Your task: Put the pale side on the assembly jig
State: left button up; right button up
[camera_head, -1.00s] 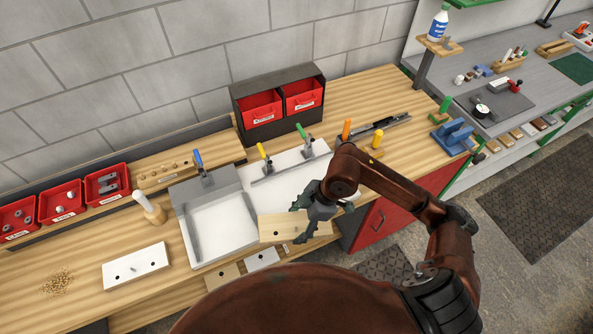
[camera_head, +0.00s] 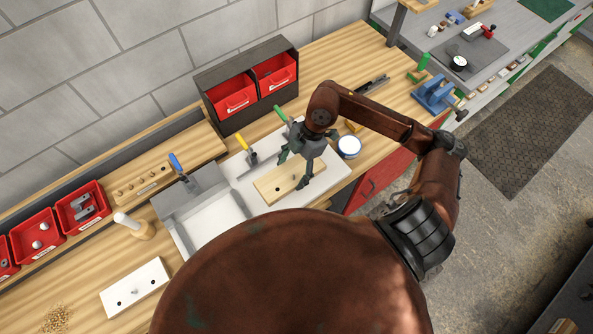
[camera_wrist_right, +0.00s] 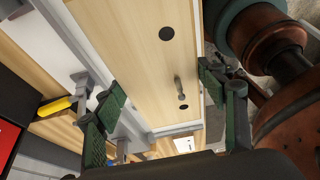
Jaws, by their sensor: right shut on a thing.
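The pale side (camera_head: 278,187) is a light wooden board with dark holes. It lies flat over the white surface of the assembly jig (camera_head: 331,174), near its right part. My right gripper (camera_head: 301,165) is shut on it from above. In the right wrist view the board (camera_wrist_right: 150,60) runs between the green finger pads, with a metal pin standing near one hole. I cannot tell whether the board rests fully on the jig. Yellow (camera_head: 242,141) and green (camera_head: 281,114) clamp handles stand at the jig's back edge. My left gripper is not in view.
A grey-walled tray section (camera_head: 168,208) with a blue-handled clamp adjoins on the left. A white board with holes (camera_head: 133,287) lies at front left. A round white-and-blue tin (camera_head: 348,147) stands right of the jig. Red bins in a black rack (camera_head: 206,82) stand behind.

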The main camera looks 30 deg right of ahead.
aim_at(296, 169)
jog(key=f, duration=0.1)
jog(key=w+d+f, duration=0.1)
jog(key=d+f, duration=0.1)
jog(key=shift+w+d+f, duration=0.15)
jog(key=shift+w+f, duration=0.1)
jog(key=shift+f, duration=0.1)
jog(key=shift+w+d+f, duration=0.1)
jog(key=shift+f, duration=0.1)
jog(key=shift+d+f, duration=0.1)
jog(key=shift+f, duration=0.05)
jog(key=f, duration=0.3)
jog(key=shift+w+d+f+p, duration=0.2)
jog(key=shift+d+f+p, duration=0.05)
jog(key=shift+f+p, duration=0.1)
jog(key=shift+f, duration=0.15)
jog(key=o, duration=1.4)
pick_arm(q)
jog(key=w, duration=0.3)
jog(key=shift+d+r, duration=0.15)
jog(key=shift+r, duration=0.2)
pick_arm(e)
jog(key=shift+o, duration=0.3)
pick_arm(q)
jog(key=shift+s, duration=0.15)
